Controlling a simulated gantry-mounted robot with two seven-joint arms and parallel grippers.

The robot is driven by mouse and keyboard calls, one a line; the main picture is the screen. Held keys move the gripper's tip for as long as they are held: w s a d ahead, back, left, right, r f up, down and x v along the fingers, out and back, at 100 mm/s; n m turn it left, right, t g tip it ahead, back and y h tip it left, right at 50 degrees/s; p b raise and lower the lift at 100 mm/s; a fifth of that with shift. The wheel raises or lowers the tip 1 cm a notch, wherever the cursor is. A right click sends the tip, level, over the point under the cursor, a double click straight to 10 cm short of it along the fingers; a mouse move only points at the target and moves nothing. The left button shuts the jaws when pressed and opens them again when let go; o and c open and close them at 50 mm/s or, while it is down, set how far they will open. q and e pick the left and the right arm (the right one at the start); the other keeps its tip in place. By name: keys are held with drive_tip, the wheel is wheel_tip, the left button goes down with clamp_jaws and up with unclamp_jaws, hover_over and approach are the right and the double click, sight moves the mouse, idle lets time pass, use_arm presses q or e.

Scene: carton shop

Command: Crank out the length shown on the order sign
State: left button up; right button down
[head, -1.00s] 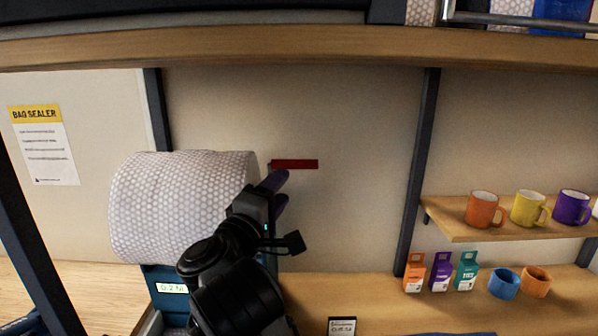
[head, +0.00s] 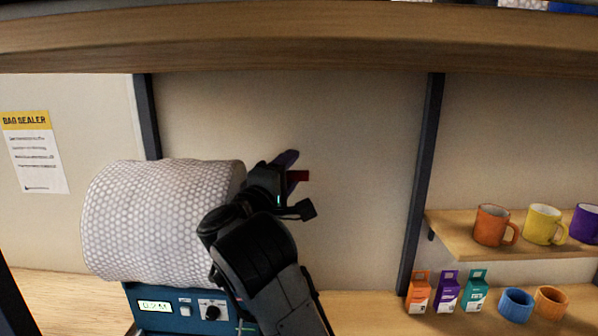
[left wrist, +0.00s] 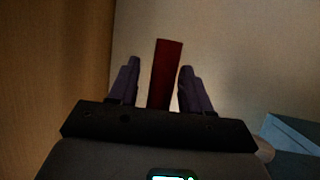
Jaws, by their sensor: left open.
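A large roll of white bubble wrap (head: 160,222) sits on a blue dispenser (head: 170,321) with a small lit display (head: 155,306) that seems to read 0.2 M. A dark red crank handle (head: 299,176) sticks out right of the roll. My left gripper (head: 288,160) is at the handle and partly hides it. In the left wrist view the red handle (left wrist: 165,75) lies between the two open purple fingers (left wrist: 158,82), with gaps on both sides. The order sign and my right gripper are not in view.
A shelf at right holds an orange mug (head: 491,226), a yellow mug (head: 541,225) and a purple mug (head: 588,224). Small boxes (head: 447,291) and cups (head: 515,304) stand below it. A wooden beam (head: 300,40) crosses above. A dark post (head: 426,180) stands right of the arm.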

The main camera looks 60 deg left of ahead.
use_arm(q)
drive_tip(key=shift+c, duration=0.4)
clamp_jaws()
